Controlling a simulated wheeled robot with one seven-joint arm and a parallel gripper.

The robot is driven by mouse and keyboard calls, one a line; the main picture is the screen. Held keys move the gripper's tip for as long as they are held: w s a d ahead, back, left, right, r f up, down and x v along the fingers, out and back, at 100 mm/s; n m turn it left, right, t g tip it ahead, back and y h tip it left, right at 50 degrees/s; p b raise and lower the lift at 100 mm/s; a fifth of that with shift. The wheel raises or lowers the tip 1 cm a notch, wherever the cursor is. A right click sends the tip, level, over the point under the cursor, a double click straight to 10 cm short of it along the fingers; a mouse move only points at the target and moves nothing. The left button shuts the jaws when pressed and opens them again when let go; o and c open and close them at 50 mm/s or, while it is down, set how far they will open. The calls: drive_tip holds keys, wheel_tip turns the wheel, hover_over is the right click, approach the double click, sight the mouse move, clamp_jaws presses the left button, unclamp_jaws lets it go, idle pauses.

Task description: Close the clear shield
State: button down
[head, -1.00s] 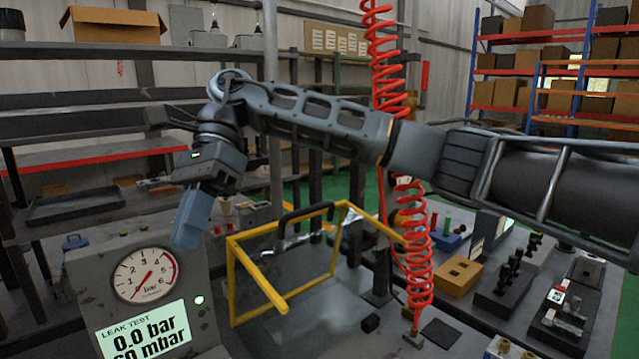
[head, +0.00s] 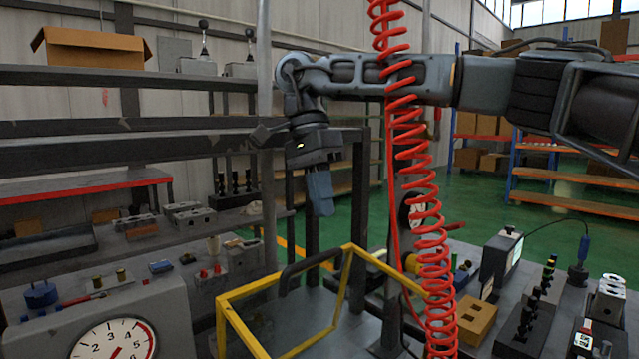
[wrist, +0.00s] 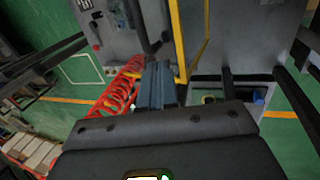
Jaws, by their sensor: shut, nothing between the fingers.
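The clear shield (head: 285,318) has a yellow frame with see-through panels and a dark handle (head: 308,264) along its far upper edge. It stands raised over the bench fixture in the lower middle of the head view. Part of its yellow frame also shows in the wrist view (wrist: 180,42). My gripper (head: 321,196) hangs above and behind the frame, fingers pointing down, apart from the handle. Its fingers are together with nothing between them. The fingers also show in the wrist view (wrist: 157,85). The shield's lower part is cut off by the picture's edge.
A red coiled hose (head: 412,170) hangs in front of my arm, right of the shield. A gauge panel (head: 112,335) stands at the lower left. An orange block (head: 477,322) and dark valve fixtures (head: 530,320) sit on the right. Shelves (head: 120,140) line the left wall.

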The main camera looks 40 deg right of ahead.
sight(334, 262)
drive_tip(key=shift+x, duration=2.6)
drive_tip(key=shift+s, duration=0.1)
